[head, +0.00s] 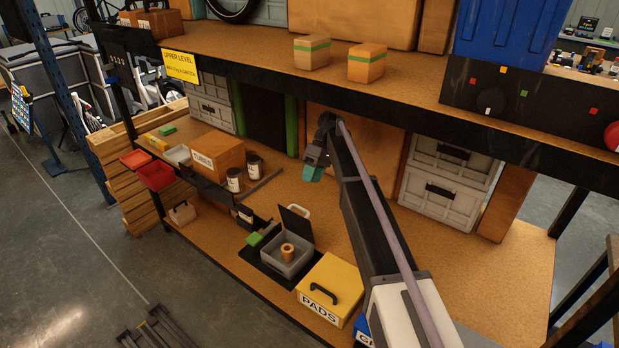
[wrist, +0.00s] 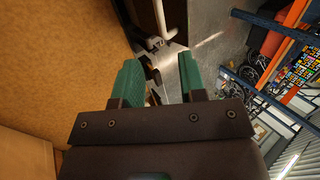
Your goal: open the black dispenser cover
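A grey open-topped box (head: 281,266) sits on the lower shelf, with a tan ring-shaped piece (head: 287,252) inside. A black panel (head: 296,227) with a white handle-like piece (head: 299,211) stands tilted up at its back edge; it looks like the dispenser cover, raised. My gripper (head: 314,173) is above and behind it, over the shelf, apart from the box and the panel. In the wrist view my gripper (wrist: 160,72) has its two teal fingers spread, with nothing held between them. The cover cannot be made out for certain in the wrist view.
A yellow PADS box (head: 331,288) stands right of the grey box. The upper shelf (head: 420,88) overhangs the work area. The lower shelf (head: 480,270) is bare at right.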

